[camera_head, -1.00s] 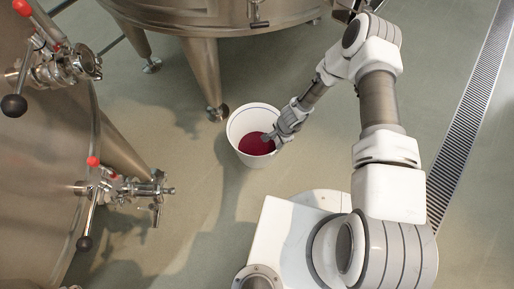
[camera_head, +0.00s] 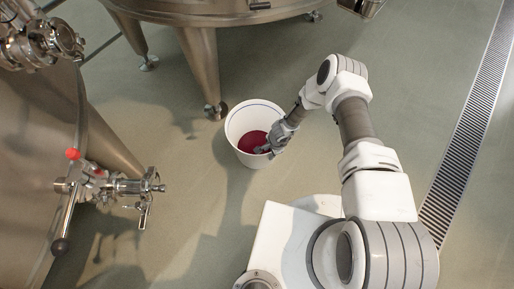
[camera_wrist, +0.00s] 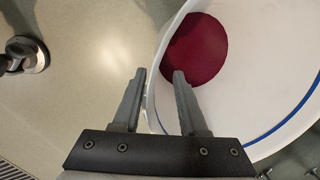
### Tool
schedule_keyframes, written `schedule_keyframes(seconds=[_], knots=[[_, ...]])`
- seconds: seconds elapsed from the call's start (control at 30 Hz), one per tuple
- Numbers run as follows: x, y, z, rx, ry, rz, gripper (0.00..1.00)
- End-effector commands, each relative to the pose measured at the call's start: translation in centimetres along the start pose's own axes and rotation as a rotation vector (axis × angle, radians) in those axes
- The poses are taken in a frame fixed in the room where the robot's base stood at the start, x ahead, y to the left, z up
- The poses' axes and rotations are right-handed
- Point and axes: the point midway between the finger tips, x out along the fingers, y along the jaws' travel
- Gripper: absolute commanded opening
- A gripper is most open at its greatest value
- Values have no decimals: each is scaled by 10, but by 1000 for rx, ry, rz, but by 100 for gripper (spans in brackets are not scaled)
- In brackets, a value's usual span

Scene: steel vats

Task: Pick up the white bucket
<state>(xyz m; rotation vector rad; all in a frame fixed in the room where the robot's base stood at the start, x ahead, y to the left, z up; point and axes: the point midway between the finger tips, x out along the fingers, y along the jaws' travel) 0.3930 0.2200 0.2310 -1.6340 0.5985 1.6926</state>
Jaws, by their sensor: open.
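The white bucket (camera_head: 233,126) stands upright on the floor in the head view, near a vat leg, with dark red liquid (camera_head: 252,142) in the bottom. My gripper (camera_head: 267,148) is at the bucket's right rim in that view. In the wrist view the bucket (camera_wrist: 270,75) fills the right side, with a blue line around its inside. My gripper (camera_wrist: 159,75) is open there, with the bucket's wall between its two fingers: one finger lies outside the wall and the other over the inside. I cannot tell whether either finger touches the wall.
A steel vat (camera_head: 50,150) with valves stands at the left. Another vat (camera_head: 225,12) stands behind the bucket, its leg (camera_head: 204,65) close to the rim. A floor drain grate (camera_head: 470,130) runs along the right. Floor left of the bucket is clear.

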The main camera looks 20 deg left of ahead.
Motion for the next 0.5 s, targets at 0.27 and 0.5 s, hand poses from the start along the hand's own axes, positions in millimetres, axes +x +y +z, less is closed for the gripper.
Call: schedule_keyframes(seconds=[0.27, 0.5], knots=[[18, -1, -1, 0, 1, -1, 42], [17, -1, -1, 0, 1, -1, 26]])
